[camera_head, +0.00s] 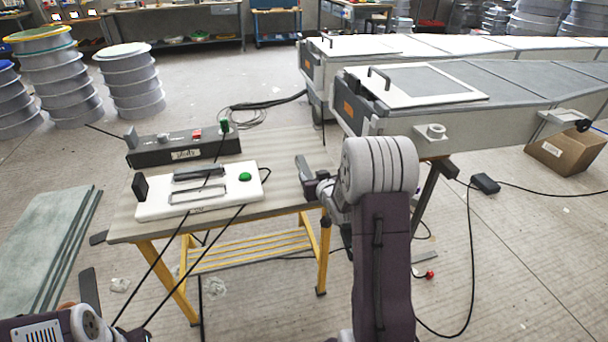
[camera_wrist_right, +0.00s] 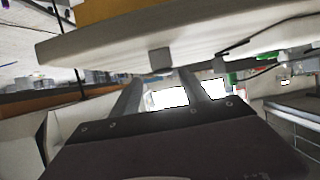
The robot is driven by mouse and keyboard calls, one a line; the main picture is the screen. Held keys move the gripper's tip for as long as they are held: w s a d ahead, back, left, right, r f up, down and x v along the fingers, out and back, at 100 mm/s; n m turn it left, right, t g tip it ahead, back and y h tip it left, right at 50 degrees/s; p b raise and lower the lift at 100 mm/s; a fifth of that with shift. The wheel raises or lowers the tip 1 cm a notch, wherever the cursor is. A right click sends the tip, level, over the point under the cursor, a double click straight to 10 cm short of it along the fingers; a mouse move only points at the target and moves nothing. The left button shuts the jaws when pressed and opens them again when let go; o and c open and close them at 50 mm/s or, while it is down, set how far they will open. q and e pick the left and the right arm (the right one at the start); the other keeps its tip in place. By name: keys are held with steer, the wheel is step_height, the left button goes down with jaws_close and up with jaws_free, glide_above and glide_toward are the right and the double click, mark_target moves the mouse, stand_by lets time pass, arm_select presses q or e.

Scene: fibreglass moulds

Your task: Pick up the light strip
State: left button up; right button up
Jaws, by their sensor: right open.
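I cannot tell for sure which thing is the light strip. A dark bar (camera_head: 199,172) lies along the back of a white box (camera_head: 152,208) with a green button on the table (camera_head: 285,185). Behind it is a long black box (camera_head: 150,157) with a label and a red switch. My right gripper (camera_head: 313,180) is open and empty at the table's right edge, apart from both boxes. In the right wrist view its two fingers (camera_wrist_right: 160,88) stand apart below a pale slab edge. My left arm shows at the lower left; its fingers are not clear.
Long grey moulds (camera_head: 470,125) stand at the right, close to my right arm. Black cables run over the white box and floor. Stacked grey rings (camera_head: 130,85) stand at the back left. A cardboard box (camera_head: 566,155) is on the right.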

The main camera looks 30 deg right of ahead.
mark_target(307, 172)
steer(key=x, duration=0.1)
steer(key=b+x, duration=0.1)
steer(key=x, duration=0.3)
steer(key=shift+w+a+r+b, duration=0.1)
steer(key=shift+w+a+b, duration=0.2)
steer(key=shift+w+a, duration=0.1)
steer(key=shift+r, duration=0.1)
jaws_close()
